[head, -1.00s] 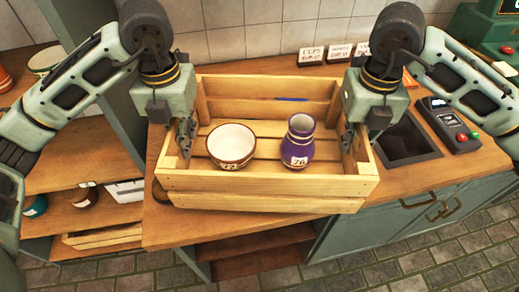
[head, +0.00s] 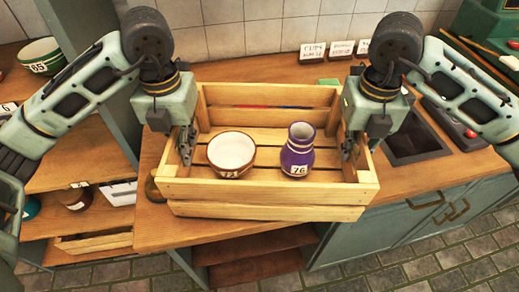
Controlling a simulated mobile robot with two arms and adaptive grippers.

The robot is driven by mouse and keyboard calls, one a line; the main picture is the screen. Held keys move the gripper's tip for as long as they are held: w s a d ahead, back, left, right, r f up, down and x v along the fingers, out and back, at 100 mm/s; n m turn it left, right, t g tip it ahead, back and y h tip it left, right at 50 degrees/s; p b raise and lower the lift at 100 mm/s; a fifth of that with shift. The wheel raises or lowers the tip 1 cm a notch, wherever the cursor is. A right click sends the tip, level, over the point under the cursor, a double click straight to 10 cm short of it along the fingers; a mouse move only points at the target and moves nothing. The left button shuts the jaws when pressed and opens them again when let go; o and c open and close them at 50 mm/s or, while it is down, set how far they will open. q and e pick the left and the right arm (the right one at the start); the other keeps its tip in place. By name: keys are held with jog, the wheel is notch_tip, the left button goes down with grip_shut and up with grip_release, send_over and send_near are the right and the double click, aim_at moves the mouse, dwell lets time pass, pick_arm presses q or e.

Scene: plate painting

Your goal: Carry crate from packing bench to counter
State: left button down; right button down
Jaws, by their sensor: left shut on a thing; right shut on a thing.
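The wooden crate (head: 265,211) is upright, over the wooden counter top (head: 150,232) near its front edge; I cannot tell whether it touches the top. Inside it stand a brown-rimmed white bowl (head: 231,152) with a number label and a purple vase (head: 298,150) labelled 76. My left gripper (head: 186,146) is shut on the crate's left end wall. My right gripper (head: 349,146) is shut on its right end wall. The fingertips are partly hidden by the crate walls.
Right of the crate is a dark recessed panel (head: 415,143). Small sign cards (head: 341,49) stand along the back wall. A shelf at left holds a green bowl (head: 41,56) and other pottery. Teal cabinets (head: 385,222) are below, above a tiled floor.

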pick_arm(q)
jog(key=shift+f, duration=0.25)
pick_arm(e)
jog(key=shift+f, duration=0.25)
pick_arm(q)
jog(key=c, duration=1.9)
grip_release()
jog(key=shift+s+r, duration=0.1)
jog(key=shift+s, duration=0.05)
pick_arm(e)
jog(key=c, duration=1.9)
grip_release()
jog(key=shift+s+r, duration=0.1)
jog(key=shift+s, duration=0.05)
pick_arm(q)
jog(key=shift+r, duration=0.1)
notch_tip(320, 180, up, 12)
jog(key=shift+f, duration=0.2)
pick_arm(e)
notch_tip(320, 180, up, 12)
